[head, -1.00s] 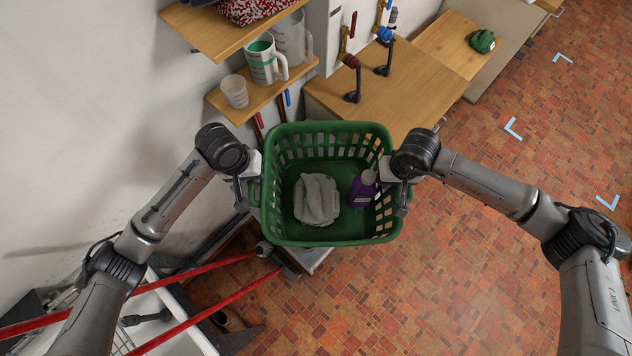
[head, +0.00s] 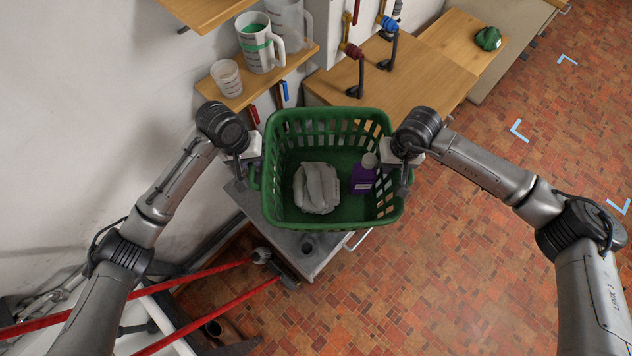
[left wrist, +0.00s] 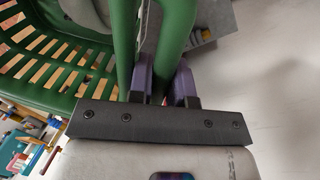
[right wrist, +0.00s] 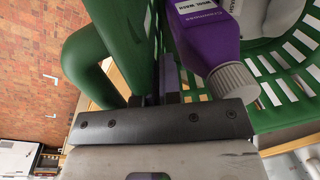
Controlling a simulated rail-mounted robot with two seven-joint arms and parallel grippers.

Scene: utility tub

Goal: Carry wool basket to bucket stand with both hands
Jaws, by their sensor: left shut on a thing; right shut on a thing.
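The green wool basket (head: 330,221) is held up between my two grippers in the head view. It holds a pale folded wool item (head: 316,187) and a purple bottle with a grey cap (head: 363,180). My left gripper (left wrist: 162,85) is shut on the basket's left handle. My right gripper (right wrist: 172,85) is shut on the basket's right side, beside the purple bottle (right wrist: 208,35). A grey stand (head: 318,259) with a dark round piece on top shows below and in front of the basket. The basket hides part of that stand.
A wooden counter (head: 425,70) with taps lies behind the basket. A wall shelf (head: 240,97) with a cup and jugs is at the back left. Red poles (head: 215,315) cross the lower left. Brick floor (head: 450,270) is open on the right.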

